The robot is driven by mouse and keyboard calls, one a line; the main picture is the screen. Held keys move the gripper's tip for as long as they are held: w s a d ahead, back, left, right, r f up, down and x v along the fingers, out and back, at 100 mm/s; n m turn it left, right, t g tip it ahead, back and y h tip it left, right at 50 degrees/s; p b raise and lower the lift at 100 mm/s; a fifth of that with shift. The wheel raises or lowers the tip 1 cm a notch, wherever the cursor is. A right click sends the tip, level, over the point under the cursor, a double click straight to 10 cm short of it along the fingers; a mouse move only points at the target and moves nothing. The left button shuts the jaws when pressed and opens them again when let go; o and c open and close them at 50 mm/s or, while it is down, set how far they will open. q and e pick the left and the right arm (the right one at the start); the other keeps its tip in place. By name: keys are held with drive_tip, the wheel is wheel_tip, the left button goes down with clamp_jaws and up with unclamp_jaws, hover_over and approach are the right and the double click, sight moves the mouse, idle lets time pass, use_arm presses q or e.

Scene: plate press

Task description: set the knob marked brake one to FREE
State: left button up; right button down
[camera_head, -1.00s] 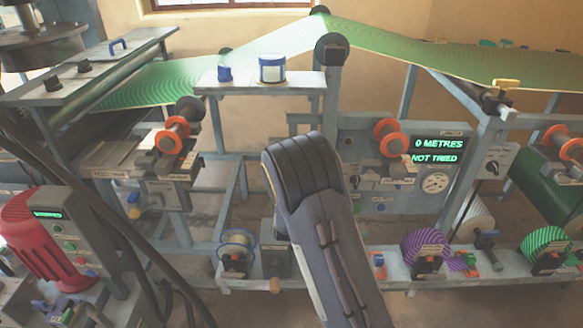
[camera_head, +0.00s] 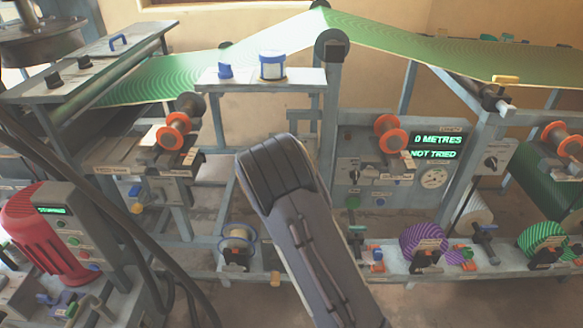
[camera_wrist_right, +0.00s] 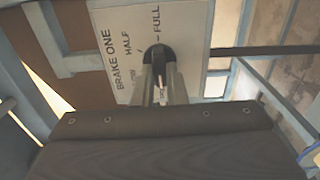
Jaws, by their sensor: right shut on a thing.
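The brake one plate (camera_wrist_right: 112,40) is a white panel in the right wrist view, with BRAKE ONE, HALF and FULL printed on it and a small, blurred mark lower down. I cannot read FREE on it. The dark round knob (camera_wrist_right: 158,52) sits on this plate. My right gripper (camera_wrist_right: 163,75) is shut on the knob, its two fingers on either side of it. The fingers cover much of the knob, and I cannot tell which mark it points to. In the head view my right forearm hides the gripper and the knob. My left gripper is not in view.
A console with a display (camera_head: 437,140) reading 0 METRES, NOT TRIED stands right of my arm. Another knob plate (camera_head: 494,158) is farther right. A red motor (camera_head: 45,235) stands at the left. Spools and a lower rail (camera_head: 400,275) lie around my forearm.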

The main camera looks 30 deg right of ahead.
drive_tip(key=c, duration=1.5)
unclamp_jaws()
drive_tip(key=shift+o, duration=0.2)
drive_tip(key=v, duration=0.8)
drive_tip(key=shift+d, duration=0.1)
